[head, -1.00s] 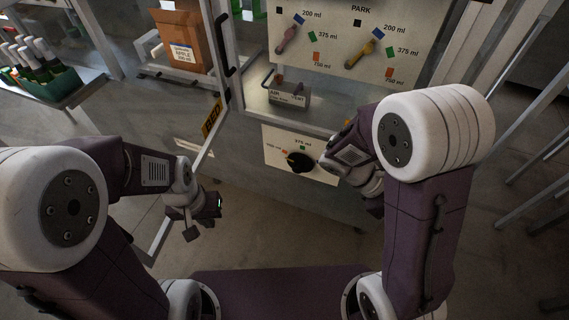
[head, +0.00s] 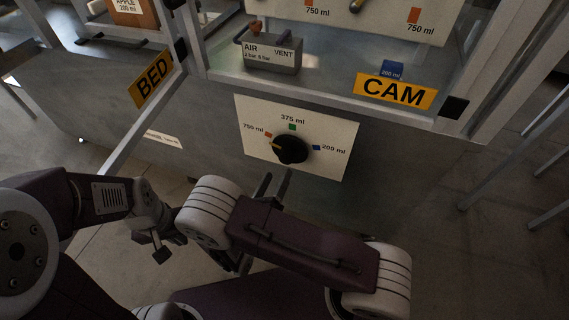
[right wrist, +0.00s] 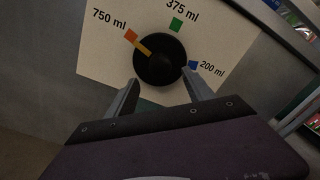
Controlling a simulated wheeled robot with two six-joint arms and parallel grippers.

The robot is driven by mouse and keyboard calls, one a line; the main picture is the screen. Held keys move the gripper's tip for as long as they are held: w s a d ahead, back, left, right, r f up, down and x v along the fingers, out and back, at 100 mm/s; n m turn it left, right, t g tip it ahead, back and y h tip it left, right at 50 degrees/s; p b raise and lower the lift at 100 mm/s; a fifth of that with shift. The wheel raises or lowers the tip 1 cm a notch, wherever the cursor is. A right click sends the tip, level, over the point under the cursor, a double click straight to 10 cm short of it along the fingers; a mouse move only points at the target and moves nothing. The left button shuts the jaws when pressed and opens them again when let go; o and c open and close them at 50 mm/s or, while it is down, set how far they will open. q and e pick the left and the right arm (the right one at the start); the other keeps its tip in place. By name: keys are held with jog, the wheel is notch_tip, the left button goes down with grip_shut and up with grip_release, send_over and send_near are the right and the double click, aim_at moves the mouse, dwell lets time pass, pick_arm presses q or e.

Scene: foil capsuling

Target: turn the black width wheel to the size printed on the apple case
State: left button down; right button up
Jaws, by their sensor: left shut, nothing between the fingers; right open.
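The black width wheel (head: 290,149) sits on a pale panel (head: 335,165) on the machine's front. Its yellow pointer is turned to the orange 750 ml mark (head: 268,134); green is 375 ml and blue is 200 ml (head: 317,148). In the right wrist view the wheel (right wrist: 160,64) shows the same setting. The apple case (head: 135,14), cut off at the top left, is printed 200 ml. My right gripper (head: 272,184) is open just below the wheel, its fingertips (right wrist: 162,80) either side of the wheel's lower part; contact is unclear. My left gripper (head: 156,250) is shut and empty, low at left.
Above the panel are an air/vent block (head: 272,58), a yellow CAM sign (head: 396,91) and a small blue 200 ml block (head: 391,69). A BED sign (head: 152,79) hangs on the frame at left. The floor below the machine is clear.

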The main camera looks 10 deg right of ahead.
aim_at(285, 162)
jog(key=b+x, duration=0.1)
jog(key=x, duration=0.2)
jog(key=b+x, duration=0.1)
jog(key=x, duration=0.2)
jog(key=shift+w+d+f, duration=0.2)
jog(key=shift+d, duration=0.1)
jog(key=shift+w+d+r, duration=0.1)
jog(key=shift+w+d, duration=0.1)
jog(key=shift+w, duration=0.15)
grip_shut()
